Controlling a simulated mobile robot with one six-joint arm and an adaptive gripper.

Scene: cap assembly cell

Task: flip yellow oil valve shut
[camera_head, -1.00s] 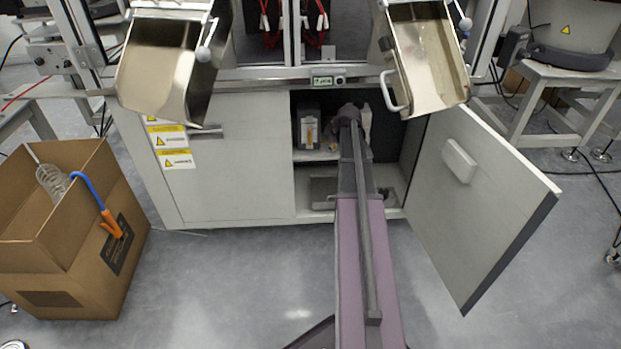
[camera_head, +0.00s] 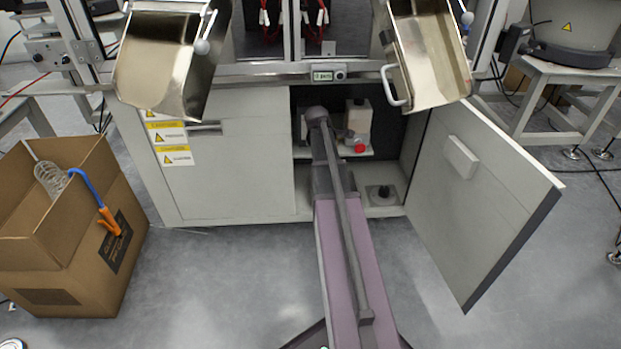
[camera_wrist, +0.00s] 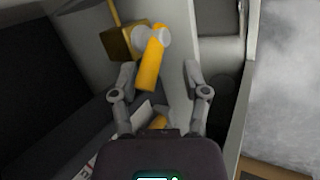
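The yellow oil valve handle (camera_wrist: 152,58) shows in the wrist view, up and left of centre. It slants down from a pale round pivot, beside a brass-coloured block (camera_wrist: 119,42). My gripper (camera_wrist: 160,72) is open, with its two fingers spread. The handle's lower end lies close to the left fingertip; I cannot tell whether they touch. In the head view my arm reaches into the open cabinet and hides the gripper and valve.
The cabinet door (camera_head: 480,190) stands open on the right. Inside, a pale container with a red cap (camera_head: 359,132) sits on the shelf, right of my arm. A cardboard box (camera_head: 75,250) stands on the floor at left. Two metal chutes overhang the cabinet.

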